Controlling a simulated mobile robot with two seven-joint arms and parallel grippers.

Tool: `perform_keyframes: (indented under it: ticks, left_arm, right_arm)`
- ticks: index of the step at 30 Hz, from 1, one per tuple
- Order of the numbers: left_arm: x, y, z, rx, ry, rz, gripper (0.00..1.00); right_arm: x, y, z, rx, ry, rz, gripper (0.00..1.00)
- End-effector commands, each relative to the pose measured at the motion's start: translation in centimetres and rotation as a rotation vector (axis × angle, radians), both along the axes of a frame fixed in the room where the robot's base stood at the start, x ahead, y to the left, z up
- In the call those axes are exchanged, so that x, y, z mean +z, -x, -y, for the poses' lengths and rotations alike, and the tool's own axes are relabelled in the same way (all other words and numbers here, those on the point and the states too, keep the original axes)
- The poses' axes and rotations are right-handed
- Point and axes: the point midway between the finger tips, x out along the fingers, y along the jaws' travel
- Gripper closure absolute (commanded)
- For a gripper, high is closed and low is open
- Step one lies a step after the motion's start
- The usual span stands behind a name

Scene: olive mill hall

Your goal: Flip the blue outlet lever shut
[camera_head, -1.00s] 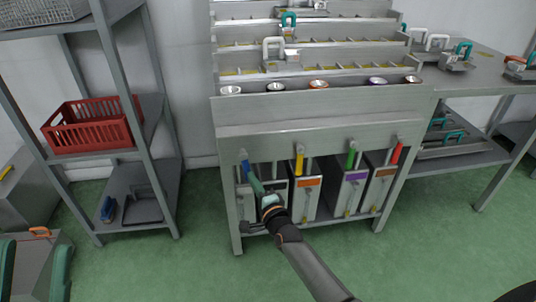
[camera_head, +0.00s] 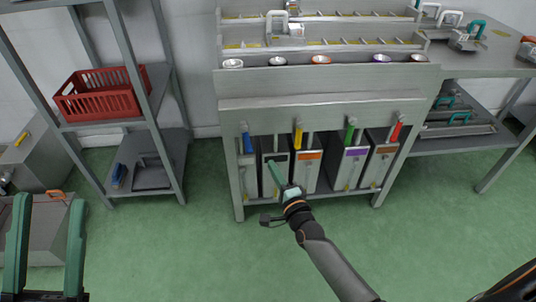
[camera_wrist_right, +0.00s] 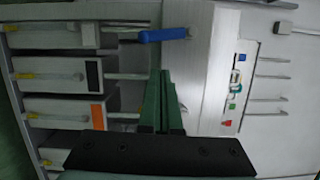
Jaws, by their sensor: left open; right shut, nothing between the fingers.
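The blue outlet lever (camera_head: 246,142) is on the front of the steel stand, at the far left of its row, and points down. In the right wrist view the lever (camera_wrist_right: 163,35) lies sideways across the upper middle, near the fingers but apart from them. My right gripper (camera_head: 272,167) is shut and empty, below and to the right of the blue lever, in front of the container with the black label. Its closed green fingers also show in the wrist view (camera_wrist_right: 160,78). My left gripper (camera_head: 48,205) is open and empty at the lower left, far from the lever.
A yellow lever (camera_head: 298,137), a green lever (camera_head: 350,133) and a red lever (camera_head: 397,131) hang along the same front. Several steel containers stand below. A shelf with a red crate (camera_head: 100,93) is at left, a steel table (camera_head: 480,62) at right. The green floor in front is clear.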

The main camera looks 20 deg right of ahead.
Motion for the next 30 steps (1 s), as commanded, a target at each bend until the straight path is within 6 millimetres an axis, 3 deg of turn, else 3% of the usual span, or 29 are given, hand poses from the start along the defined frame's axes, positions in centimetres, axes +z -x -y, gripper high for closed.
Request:
perform_keyframes:
  ticks: [3, 9, 26, 30]
  left_arm:
    - [0.7, 0.0, 0.0, 0.006, -0.001, 0.002, 0.5]
    - [0.9, 0.1, -0.1, 0.012, -0.001, 0.002, 0.5]
    - [1.0, 0.1, -0.1, 0.013, 0.001, 0.007, 0.5]
    - [1.1, 0.1, -0.1, 0.011, -0.002, 0.01, 0.5]
  right_arm:
    - [0.2, 1.9, 0.0, 0.0, -0.001, -0.002, 1.0]
    - [0.1, 3.3, 0.0, 0.0, -0.001, -0.001, 1.0]
    - [0.1, 3.5, 0.0, 0.0, 0.0, 0.001, 1.0]
    - [2.0, 4.0, -0.3, 0.011, 0.097, 0.045, 1.0]
